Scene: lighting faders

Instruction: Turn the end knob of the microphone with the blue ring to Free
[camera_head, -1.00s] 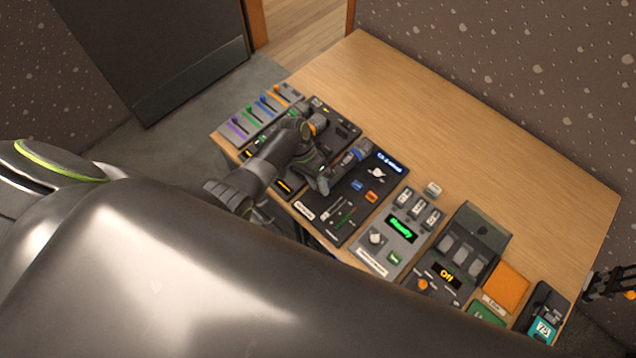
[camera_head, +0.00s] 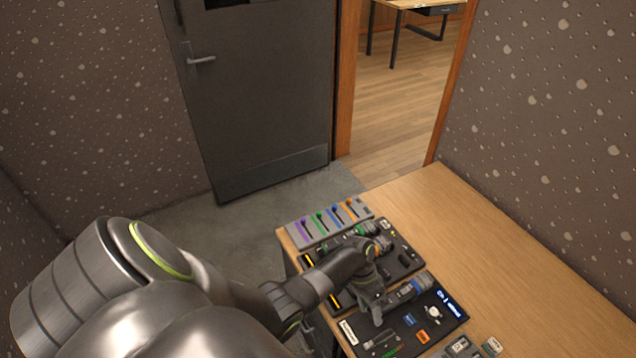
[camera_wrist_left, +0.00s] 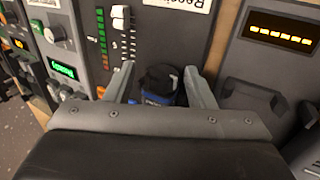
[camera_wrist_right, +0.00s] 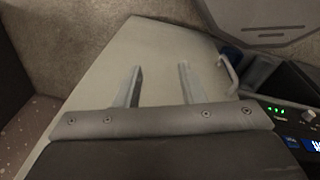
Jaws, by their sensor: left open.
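The microphone with the blue ring (camera_head: 409,291) lies on a black panel with a blue display, in the head view. In the left wrist view, its dark round end and blue ring (camera_wrist_left: 157,99) show between my fingers. My left gripper (camera_wrist_left: 158,72) is open, one finger on each side of that end; contact cannot be told. In the head view, my left gripper (camera_head: 376,304) is beside the microphone's near end. The knob's setting and any Free label are not readable. My right gripper (camera_wrist_right: 160,72) is open and empty over a pale surface, outside the head view.
A grey panel with coloured faders (camera_head: 328,222) stands at the far left table corner. A microphone with a green ring (camera_head: 367,229) lies close to my left arm. The wooden table (camera_head: 520,282) is clear on the right. A pale handle (camera_wrist_right: 229,76) is near my right gripper.

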